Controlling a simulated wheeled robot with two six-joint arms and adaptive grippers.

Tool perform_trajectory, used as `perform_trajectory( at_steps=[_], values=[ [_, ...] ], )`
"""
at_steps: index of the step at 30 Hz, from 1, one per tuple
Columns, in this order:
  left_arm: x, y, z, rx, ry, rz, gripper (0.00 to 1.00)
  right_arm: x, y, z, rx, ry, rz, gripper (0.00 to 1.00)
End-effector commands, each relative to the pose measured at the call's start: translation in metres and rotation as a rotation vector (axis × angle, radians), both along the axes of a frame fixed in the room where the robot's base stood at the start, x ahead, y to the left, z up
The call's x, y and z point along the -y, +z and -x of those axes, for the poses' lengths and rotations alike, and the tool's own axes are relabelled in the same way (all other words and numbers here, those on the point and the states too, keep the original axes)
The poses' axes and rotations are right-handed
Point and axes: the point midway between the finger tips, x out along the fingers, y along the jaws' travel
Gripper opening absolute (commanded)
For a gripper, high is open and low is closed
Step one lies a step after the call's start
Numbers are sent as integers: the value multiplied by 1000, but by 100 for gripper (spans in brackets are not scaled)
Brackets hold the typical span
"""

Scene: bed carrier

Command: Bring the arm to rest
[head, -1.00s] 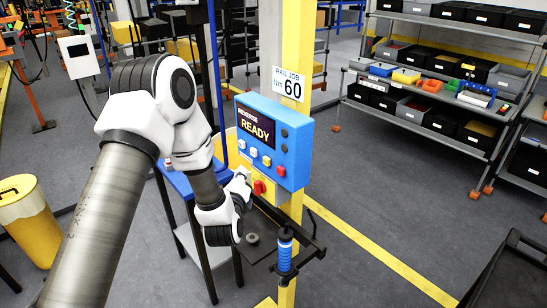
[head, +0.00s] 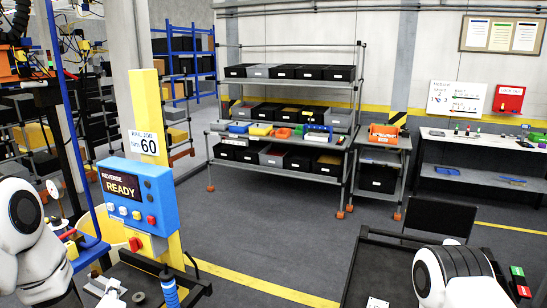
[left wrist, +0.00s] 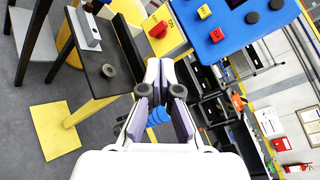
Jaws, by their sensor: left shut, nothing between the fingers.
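My left gripper (left wrist: 163,90) shows in the left wrist view, shut and empty. It is in free space in front of the station, apart from the blue control box (left wrist: 235,25) and the red rotary switch (left wrist: 158,30). In the head view my left arm (head: 30,240) is at the lower left edge; I cannot make out its gripper clearly there. The blue control box (head: 140,193) reads "REVERSE READY" on the yellow post (head: 150,105). Part of my right arm (head: 455,275) shows at the lower right; its gripper is out of view.
A dark station shelf (left wrist: 118,82) holds a grey ring (left wrist: 108,70) and a grey block (left wrist: 85,30). A blue-handled tool (head: 169,290) stands beside the post. A dark-edged cart (head: 385,262) is at right. Bin racks (head: 285,90) stand behind clear floor.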

Motion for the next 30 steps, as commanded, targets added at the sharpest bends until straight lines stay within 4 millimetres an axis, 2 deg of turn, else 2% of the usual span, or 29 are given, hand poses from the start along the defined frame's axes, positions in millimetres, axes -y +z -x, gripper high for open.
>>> perform_trajectory(
  at_steps=[1, 8, 11, 13, 14, 15, 17, 18, 21, 24, 27, 30],
  values=[
    [4, -23, 4, -25, -9, -4, 0, 0, -12, -1, 1, 1, 0, 40],
    [27, -107, 30, -169, -67, -2, 0, 0, -38, -1, 1, 0, 0, 40],
    [41, -154, 50, -254, -90, 61, 0, 0, -52, -1, 1, 0, 0, 40],
    [54, -195, 70, -327, -95, 153, 0, 0, -64, -1, 0, 0, 0, 40],
    [60, -215, 82, -362, -89, 212, 0, 0, -70, -1, 1, 0, 0, 40],
    [69, -244, 101, -416, -73, 306, 0, 0, -78, -1, 1, 0, 0, 40],
    [83, -285, 134, -501, -14, 479, 0, 0, -89, -1, 1, 0, 0, 40],
    [93, -310, 159, -557, 52, 611, 0, 0, -96, -1, 1, 0, 0, 40],
    [112, -353, 223, -665, 308, 939, 0, 0, -107, -1, 1, 0, 0, 40],
    [124, -368, 275, -690, 640, 1206, 0, 0, -109, -1, 1, 0, 0, 40],
    [130, -366, 311, -624, 1008, 1411, 0, 0, -105, -1, 1, 0, 0, 40],
    [133, -366, 334, -503, 1320, 1538, 0, 0, -105, -1, 1, 0, 0, 40]
  ],
)
